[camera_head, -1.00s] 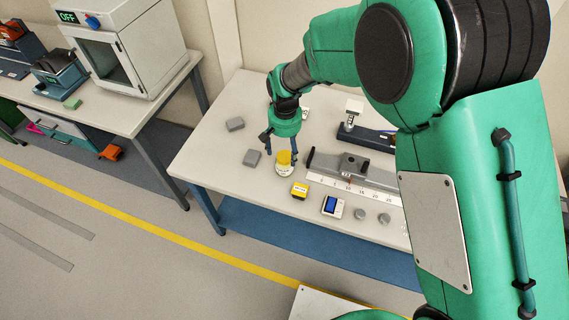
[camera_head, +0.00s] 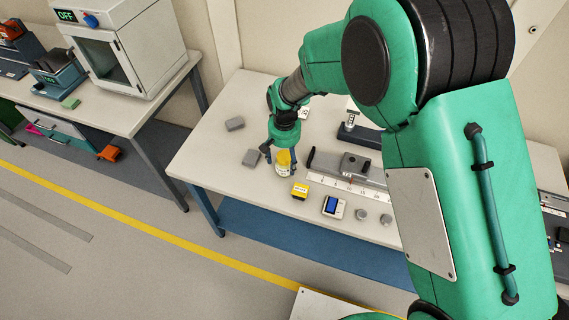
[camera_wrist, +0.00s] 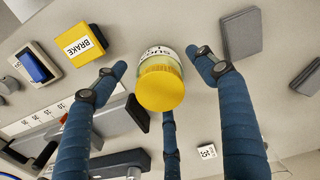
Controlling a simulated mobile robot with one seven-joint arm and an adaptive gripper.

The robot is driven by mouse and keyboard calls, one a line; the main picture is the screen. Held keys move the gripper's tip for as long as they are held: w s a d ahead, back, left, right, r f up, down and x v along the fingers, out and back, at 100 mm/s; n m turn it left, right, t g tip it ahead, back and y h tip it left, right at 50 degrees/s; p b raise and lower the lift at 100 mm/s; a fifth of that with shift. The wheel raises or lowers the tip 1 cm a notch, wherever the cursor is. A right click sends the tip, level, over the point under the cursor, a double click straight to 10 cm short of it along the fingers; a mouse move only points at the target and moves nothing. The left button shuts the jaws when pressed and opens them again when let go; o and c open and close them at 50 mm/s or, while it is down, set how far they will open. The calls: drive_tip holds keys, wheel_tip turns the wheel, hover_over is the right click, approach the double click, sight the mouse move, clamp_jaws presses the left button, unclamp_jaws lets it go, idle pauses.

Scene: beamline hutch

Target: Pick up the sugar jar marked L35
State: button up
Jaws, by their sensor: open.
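The sugar jar (camera_head: 283,165) stands upright on the white table, with a yellow lid and a white label. In the wrist view the jar (camera_wrist: 160,84) shows its lid nearest the camera; the label reads in part "SUGAR" and a line beginning with L, the rest hidden by the lid edge. My gripper (camera_head: 281,154) is directly over the jar, fingers pointing down. In the wrist view my gripper (camera_wrist: 160,75) is open, with blue fingers on both sides of the jar and a third below it. Gaps show between the side fingers and the jar.
The table front edge is close.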

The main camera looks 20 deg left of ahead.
clamp_jaws()
idle(0.4)
drive_tip(key=shift+r, duration=0.1)
drive_tip(key=shift+r+p, duration=1.15)
drive_tip(key=shift+r, duration=3.75)
